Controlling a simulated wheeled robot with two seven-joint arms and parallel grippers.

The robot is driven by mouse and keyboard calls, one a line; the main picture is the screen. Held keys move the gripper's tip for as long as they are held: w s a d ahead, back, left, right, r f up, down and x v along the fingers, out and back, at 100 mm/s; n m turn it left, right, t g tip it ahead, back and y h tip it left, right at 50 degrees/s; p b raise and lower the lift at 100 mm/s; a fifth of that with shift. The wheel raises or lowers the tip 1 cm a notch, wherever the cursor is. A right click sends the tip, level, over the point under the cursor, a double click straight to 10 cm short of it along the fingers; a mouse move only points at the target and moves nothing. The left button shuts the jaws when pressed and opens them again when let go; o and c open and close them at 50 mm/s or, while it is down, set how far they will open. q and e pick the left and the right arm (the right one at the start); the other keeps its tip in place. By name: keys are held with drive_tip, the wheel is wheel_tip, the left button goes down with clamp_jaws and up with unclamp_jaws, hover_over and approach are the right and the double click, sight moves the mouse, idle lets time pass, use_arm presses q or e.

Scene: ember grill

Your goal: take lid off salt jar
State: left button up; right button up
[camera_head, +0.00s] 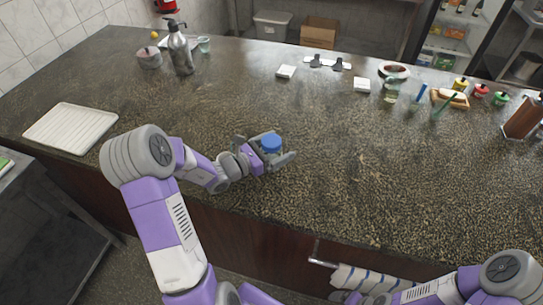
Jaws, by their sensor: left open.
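A blue round lid (271,141) shows near the front edge of the dark counter. The jar body under it is mostly hidden by my gripper, and I cannot read a label. My left gripper (268,157) is open, with its fingers on either side of the blue-topped jar. I cannot tell whether the fingers touch it. My right arm is low at the bottom right, in front of the counter. Its gripper (345,297) is small and partly cut off by the frame's lower edge, near a striped towel.
A white ribbed tray (70,128) lies at the left. A metal bottle (180,52) stands at the back left. White blocks, a glass jar (391,91) and several small bottles stand at the back right. The counter's middle is clear. A striped towel (375,281) hangs at the front.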

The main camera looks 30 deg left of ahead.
use_arm(q)
drive_tip(key=c, duration=1.2)
wheel_tip(320, 180, up, 10)
drive_tip(key=p, duration=0.2)
drive_tip(key=shift+p, duration=0.3)
drive_tip(key=o, duration=0.5)
drive_tip(key=c, duration=0.8)
